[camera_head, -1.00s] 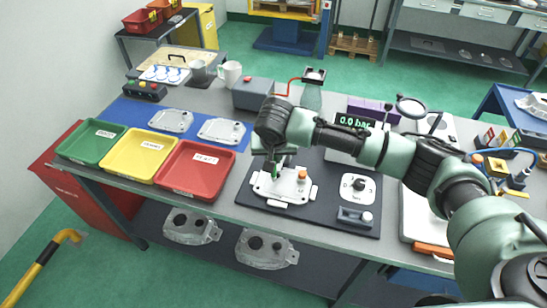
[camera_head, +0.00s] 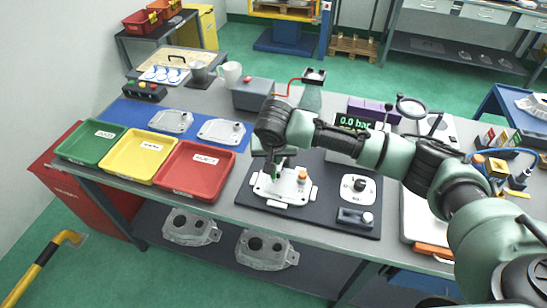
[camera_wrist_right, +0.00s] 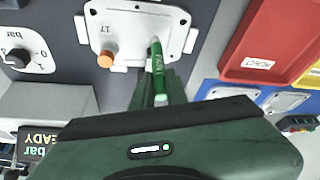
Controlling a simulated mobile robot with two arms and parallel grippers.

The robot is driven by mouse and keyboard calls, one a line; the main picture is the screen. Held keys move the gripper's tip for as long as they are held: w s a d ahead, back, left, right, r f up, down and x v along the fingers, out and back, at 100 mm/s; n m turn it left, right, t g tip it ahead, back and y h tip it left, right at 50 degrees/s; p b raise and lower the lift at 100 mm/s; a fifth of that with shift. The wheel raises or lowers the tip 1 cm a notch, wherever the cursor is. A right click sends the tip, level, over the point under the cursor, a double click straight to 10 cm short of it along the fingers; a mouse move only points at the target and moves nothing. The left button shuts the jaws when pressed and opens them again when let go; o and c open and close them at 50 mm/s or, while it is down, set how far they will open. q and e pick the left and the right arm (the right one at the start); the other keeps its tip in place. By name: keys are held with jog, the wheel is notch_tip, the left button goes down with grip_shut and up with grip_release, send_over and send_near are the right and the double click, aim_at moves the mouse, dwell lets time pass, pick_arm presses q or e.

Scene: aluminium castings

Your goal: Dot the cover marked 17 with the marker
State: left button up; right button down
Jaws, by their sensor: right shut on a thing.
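The cover marked 17 (camera_wrist_right: 135,22) is a pale metal plate with an orange knob (camera_wrist_right: 106,60) at one edge. In the head view the cover (camera_head: 268,191) lies on the dark mat, with its orange cap at the right. My right gripper (camera_wrist_right: 158,88) is shut on a green marker (camera_wrist_right: 157,65), whose far end is over the cover. I cannot tell whether the marker touches the cover. In the head view the right gripper (camera_head: 275,170) is above the cover, partly hidden by its wrist. My left gripper is not in view.
A dial panel (camera_head: 358,189) and a small block (camera_head: 355,216) are right of the cover. Red (camera_head: 222,158), yellow (camera_head: 128,168) and green trays (camera_head: 75,151) stand left. Two more covers (camera_head: 222,131) (camera_head: 170,121) lie on the blue mat behind.

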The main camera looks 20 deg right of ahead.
jog(key=shift+f, duration=0.35)
dwell(1.3)
jog(key=shift+s+f+p, duration=0.1)
jog(key=shift+p, duration=0.3)
dwell(0.9)
notch_tip(320, 180, up, 7)
jog(key=p, duration=0.8)
dwell(0.5)
